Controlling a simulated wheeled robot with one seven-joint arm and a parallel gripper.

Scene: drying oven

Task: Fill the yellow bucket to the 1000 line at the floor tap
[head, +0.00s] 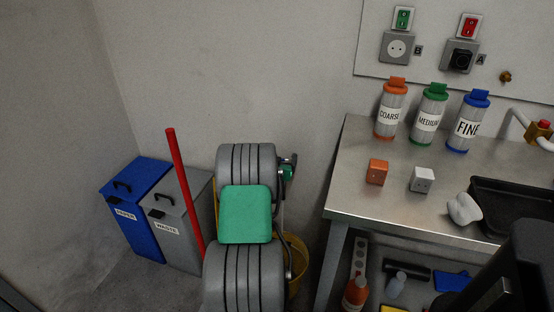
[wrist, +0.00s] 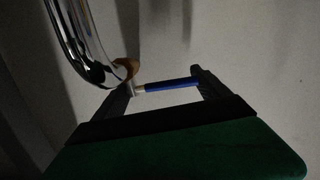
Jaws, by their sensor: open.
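The yellow bucket (head: 299,262) stands low beside the wall, mostly hidden behind my arm in the head view. Its water level and 1000 line cannot be seen. A curved chrome pipe (head: 289,255), apparently the tap spout, shows beside my arm and is large at the upper left of the wrist view (wrist: 82,45). A blue lever (wrist: 172,84) with a copper-coloured end lies crosswise by my gripper (wrist: 163,76). My gripper is open, with the lever spanning the gap between its dark fingers. Whether they touch it I cannot tell. My gripper is hidden in the head view.
A blue bin (head: 135,215) and a grey waste bin (head: 184,235) stand at left, with a red pole (head: 184,190) before them. A steel bench (head: 350,190) at right carries labelled canisters, small blocks and a black tray (head: 515,205); its lower shelf holds bottles.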

